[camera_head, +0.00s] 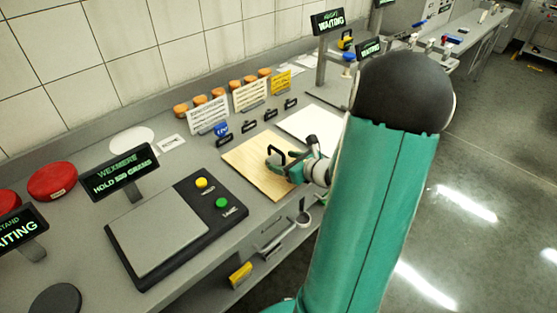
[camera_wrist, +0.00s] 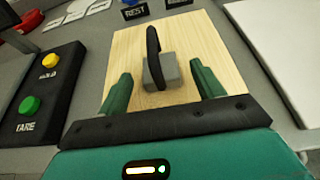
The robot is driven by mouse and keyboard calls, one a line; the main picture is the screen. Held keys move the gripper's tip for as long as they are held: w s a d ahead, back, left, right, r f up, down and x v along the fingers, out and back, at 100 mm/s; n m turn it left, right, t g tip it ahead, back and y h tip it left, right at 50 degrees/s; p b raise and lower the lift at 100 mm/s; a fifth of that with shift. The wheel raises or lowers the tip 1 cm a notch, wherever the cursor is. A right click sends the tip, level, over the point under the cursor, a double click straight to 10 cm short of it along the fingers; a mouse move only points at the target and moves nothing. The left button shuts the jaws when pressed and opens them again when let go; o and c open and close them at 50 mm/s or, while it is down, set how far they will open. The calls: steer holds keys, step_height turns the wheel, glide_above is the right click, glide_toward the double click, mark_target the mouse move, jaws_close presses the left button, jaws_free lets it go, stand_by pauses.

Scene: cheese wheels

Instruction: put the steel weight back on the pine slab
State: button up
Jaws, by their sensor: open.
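The steel weight (camera_wrist: 162,72) is a small grey block with an upright black loop handle. In the wrist view it appears to stand on the pine slab (camera_wrist: 128,47), near the slab's middle. The pine slab also shows in the head view (camera_head: 254,174), flat on the bench right of the scale. My gripper (camera_wrist: 160,82) is open, with one green finger on each side of the weight. Gaps show between the fingers and the block. In the head view my gripper (camera_head: 280,163) is low over the slab; the block is mostly hidden there.
A black scale with a grey plate (camera_head: 155,232) and yellow and green buttons stands left of the slab. A white board (camera_head: 308,124) lies right of the slab. Small black label stands (camera_head: 250,126) and cards line the back.

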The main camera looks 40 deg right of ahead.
steer(key=v, duration=0.8)
steer(key=shift+s+r, duration=0.1)
steer(key=w+a+r+n+g+y, duration=0.1)
steer(key=a+r+n+g+y, duration=0.25)
steer(key=a+n, duration=0.65)
steer(key=w+a+r+n+g+y, duration=0.1)
steer(key=a+r+n+g+y, duration=0.2)
steer(key=a+n, duration=0.75)
steer(key=s+a+r+n+g+h, duration=0.1)
steer(key=s+a+r+n+h, duration=0.6)
steer(key=a+n, duration=0.4)
steer(key=r+n, duration=0.1)
steer(key=n, duration=0.3)
steer(key=shift+s, duration=0.3)
steer(key=shift+g, duration=0.25)
steer(key=c, duration=0.7)
steer(key=shift+d, duration=0.2)
